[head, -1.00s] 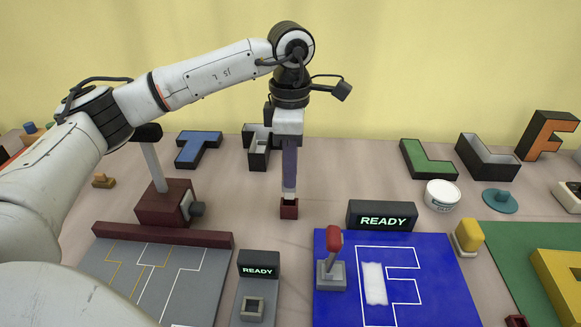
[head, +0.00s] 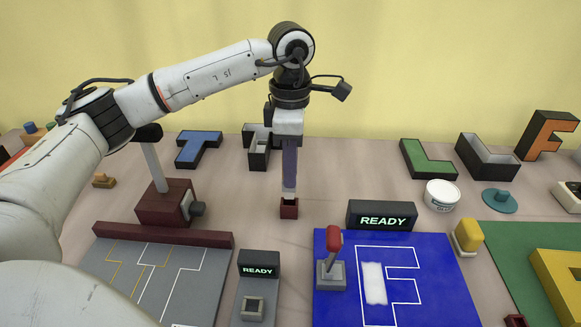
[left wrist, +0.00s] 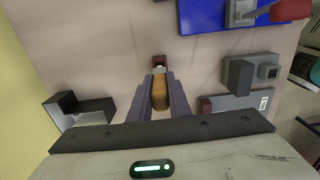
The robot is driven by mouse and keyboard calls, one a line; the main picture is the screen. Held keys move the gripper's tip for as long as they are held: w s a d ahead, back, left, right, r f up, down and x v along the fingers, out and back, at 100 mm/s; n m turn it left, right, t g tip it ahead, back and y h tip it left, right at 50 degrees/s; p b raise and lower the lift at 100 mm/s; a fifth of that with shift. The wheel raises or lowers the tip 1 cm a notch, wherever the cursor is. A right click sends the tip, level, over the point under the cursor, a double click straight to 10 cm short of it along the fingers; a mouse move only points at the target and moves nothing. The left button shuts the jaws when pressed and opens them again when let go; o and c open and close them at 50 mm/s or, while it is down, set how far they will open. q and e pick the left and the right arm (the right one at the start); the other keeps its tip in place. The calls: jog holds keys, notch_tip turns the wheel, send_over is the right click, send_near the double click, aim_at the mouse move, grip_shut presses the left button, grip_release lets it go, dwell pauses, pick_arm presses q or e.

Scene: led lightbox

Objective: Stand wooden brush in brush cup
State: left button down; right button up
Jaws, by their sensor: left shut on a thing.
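My left gripper (head: 289,186) hangs pointing down over the brush cup, a small dark red square box (head: 289,212) on the table. In the left wrist view its two fingers (left wrist: 160,82) are shut on the wooden brush (left wrist: 160,93), whose tan handle shows between them. The brush's pale lower end reaches the cup's opening; I cannot tell how deep it sits. The cup also shows just past the fingertips in the left wrist view (left wrist: 159,60). The brush looks about upright in the head view, mostly hidden by the fingers. My right gripper is not in view.
A dark red stand (head: 165,207) is left of the cup. A READY display (head: 381,216) and blue board (head: 340,308) with a red-handled lever (head: 333,255) are at right front. A white tub (head: 441,195) and several letter shells stand behind. Table around the cup is clear.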

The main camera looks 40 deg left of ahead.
pick_arm(q)
jog(key=shift+f+b, duration=1.65)
jog(key=shift+f, duration=0.75)
jog(key=c, duration=1.6)
grip_release()
jog(key=shift+o, duration=0.2)
notch_tip(320, 180, up, 10)
jog(key=shift+r, duration=0.2)
